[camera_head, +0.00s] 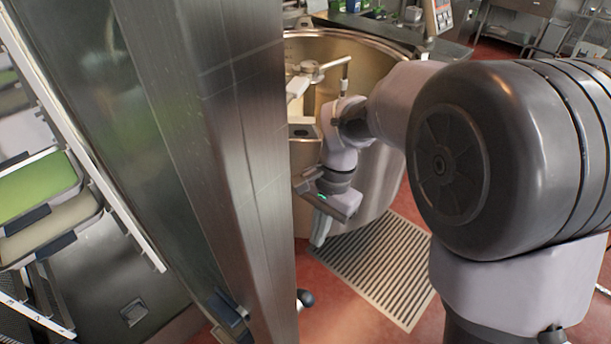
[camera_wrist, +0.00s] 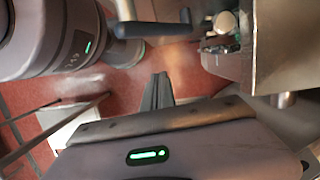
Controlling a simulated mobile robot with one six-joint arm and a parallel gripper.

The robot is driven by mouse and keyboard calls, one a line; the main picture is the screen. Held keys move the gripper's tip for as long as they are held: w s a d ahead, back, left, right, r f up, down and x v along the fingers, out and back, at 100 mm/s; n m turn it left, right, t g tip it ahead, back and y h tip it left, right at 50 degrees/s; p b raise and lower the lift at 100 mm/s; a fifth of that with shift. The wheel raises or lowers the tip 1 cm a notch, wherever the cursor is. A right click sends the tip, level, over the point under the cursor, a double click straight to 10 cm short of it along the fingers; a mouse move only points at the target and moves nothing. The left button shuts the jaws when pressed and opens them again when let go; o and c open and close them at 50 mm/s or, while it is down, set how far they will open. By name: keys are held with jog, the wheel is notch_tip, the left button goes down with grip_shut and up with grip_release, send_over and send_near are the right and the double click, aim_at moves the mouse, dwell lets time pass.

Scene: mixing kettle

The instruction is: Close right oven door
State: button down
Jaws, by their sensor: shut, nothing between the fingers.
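A tall steel oven door (camera_head: 215,120) stands in the left half of the head view, its broad frame edge facing me. It appears to stand open, with trays visible to its left. A dark knob or handle end (camera_head: 306,297) shows low at its right edge. My gripper (camera_head: 319,232) is to the right of the door, pointing down, in front of the kettle. Its fingers are together and empty. In the wrist view the closed fingers (camera_wrist: 158,92) show over the red floor. A dark bar (camera_wrist: 150,29) lies beyond them; I cannot tell whether it is the door handle.
A large steel mixing kettle (camera_head: 384,185) stands right behind my gripper. A floor grate (camera_head: 375,268) lies below it. Green and beige trays (camera_head: 40,192) sit at the far left. In the wrist view a steel surface (camera_wrist: 285,50) is at upper right.

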jog(key=s+a+f+b, duration=0.3)
jog(key=s+f+b, duration=0.2)
jog(key=f, duration=0.5)
jog(key=shift+a, duration=0.4)
jog(key=shift+s, duration=0.15)
